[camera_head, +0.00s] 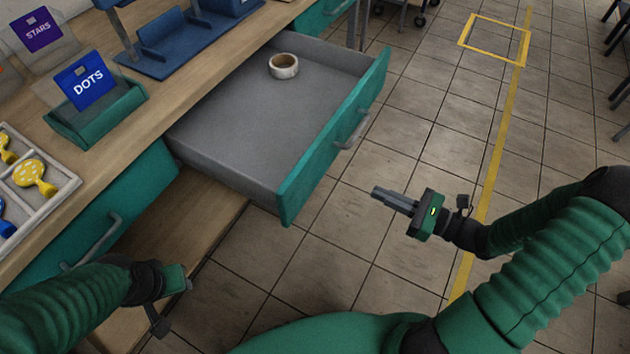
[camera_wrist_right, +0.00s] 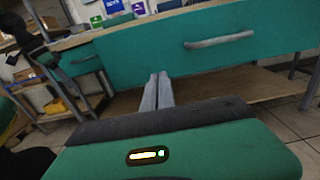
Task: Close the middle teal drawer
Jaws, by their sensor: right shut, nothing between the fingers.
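The middle teal drawer (camera_head: 332,145) is pulled well out from under the wooden worktop in the head view. Its grey inside holds only a roll of tape (camera_head: 284,66) near the back. The drawer's handle (camera_head: 352,130) is a grey bar on the teal front. My right gripper (camera_head: 376,191) is shut and empty, in front of the drawer front and apart from it. In the right wrist view the shut fingers (camera_wrist_right: 157,88) point toward the teal drawer front (camera_wrist_right: 255,55). My left gripper (camera_head: 178,300) is at the lower left, and its fingers are not clear.
A shut teal drawer (camera_head: 95,225) with a handle is left of the open one. Tiled floor (camera_head: 340,260) is clear around my right gripper.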

